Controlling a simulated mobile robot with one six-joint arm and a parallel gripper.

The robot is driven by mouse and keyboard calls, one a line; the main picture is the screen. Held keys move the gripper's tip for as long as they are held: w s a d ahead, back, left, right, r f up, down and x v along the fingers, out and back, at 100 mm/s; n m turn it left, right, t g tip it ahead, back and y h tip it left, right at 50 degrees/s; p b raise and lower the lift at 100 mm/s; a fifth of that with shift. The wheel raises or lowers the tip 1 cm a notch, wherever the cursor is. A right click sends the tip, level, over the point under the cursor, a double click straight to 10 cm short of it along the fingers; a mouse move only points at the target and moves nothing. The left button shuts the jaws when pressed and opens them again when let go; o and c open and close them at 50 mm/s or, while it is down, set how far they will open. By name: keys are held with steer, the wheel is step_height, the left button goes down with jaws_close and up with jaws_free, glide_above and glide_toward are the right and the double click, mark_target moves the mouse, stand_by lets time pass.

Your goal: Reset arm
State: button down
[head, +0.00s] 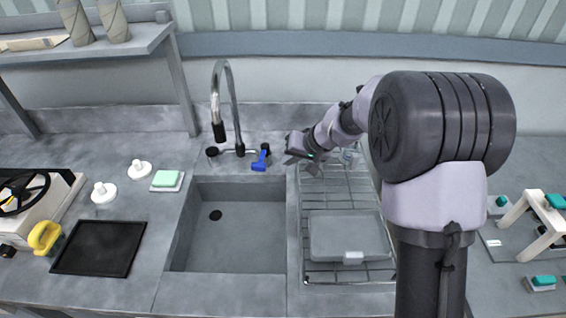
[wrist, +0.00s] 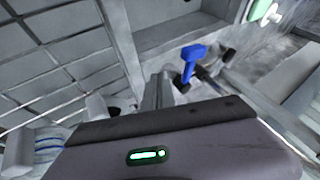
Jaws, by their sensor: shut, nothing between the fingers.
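My arm reaches in from the right of the head view.
The wire rack (head: 345,190) holds a grey tray (head: 348,236).

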steer(key=s+d+r+m+h, duration=0.1)
steer(key=s+d+r, duration=0.1)
steer(key=s+r, duration=0.6)
steer(key=s+d+r, duration=0.2)
steer(key=s+r, duration=0.5)
steer(key=s, duration=0.1)
steer(key=s+d+m+h, duration=0.1)
steer(key=s+d+m, duration=0.1)
steer(key=s, duration=0.7)
steer(key=s+d+m+h, duration=0.1)
steer(key=s+d, duration=0.1)
steer(key=s, duration=0.7)
steer(key=shift+s+f+m+t+b, duration=0.25)
steer(key=shift+s+m+t+b, duration=0.1)
steer(key=shift+s+m+t, duration=0.05)
